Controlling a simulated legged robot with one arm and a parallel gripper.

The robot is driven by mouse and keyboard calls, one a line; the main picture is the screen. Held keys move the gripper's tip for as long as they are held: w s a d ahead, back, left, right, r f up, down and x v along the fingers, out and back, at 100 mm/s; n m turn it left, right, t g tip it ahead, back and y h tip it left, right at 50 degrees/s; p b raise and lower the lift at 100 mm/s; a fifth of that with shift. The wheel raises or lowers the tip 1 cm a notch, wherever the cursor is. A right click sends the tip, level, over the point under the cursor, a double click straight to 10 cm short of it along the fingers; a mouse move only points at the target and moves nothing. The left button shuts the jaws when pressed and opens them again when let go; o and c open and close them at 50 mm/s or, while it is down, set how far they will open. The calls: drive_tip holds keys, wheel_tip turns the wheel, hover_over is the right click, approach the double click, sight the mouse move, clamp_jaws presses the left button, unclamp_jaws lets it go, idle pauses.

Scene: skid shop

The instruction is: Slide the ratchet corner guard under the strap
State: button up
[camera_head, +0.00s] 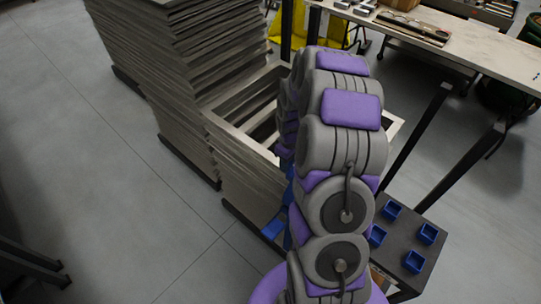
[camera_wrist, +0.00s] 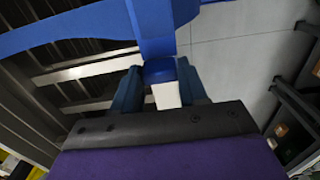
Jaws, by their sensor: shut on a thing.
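In the wrist view, my gripper (camera_wrist: 162,88) has its two dark blue fingers closed on a small block with a blue top and a white face (camera_wrist: 166,92). I cannot tell for certain whether this block is part of the ratchet corner guard. A broad blue band (camera_wrist: 65,30) crosses the top of the wrist view, and an upright blue piece (camera_wrist: 152,28) meets it just beyond the fingertips. I cannot tell which of these is the strap. In the head view, my arm hides the gripper, and only bits of blue (camera_head: 273,226) show beside it at the stack.
Tall stacks of grey frames (camera_head: 190,70) stand at the left and behind my arm. A dark stand with several blue cups (camera_head: 412,262) is at the right. A workbench (camera_head: 470,45) with tools runs along the back right. The floor at left (camera_head: 80,150) is mostly clear.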

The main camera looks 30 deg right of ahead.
sight(291, 170)
drive_tip(key=shift+s+d, duration=0.2)
drive_tip(key=shift+s, duration=0.3)
drive_tip(key=o, duration=0.8)
drive_tip(key=shift+d, duration=0.1)
drive_tip(key=shift+o, duration=0.2)
drive_tip(key=shift+r, duration=0.1)
drive_tip(key=shift+r+p, duration=1)
drive_tip(key=shift+r, duration=1.15)
drive_tip(key=shift+r+p, duration=0.8)
drive_tip(key=shift+r, duration=1.2)
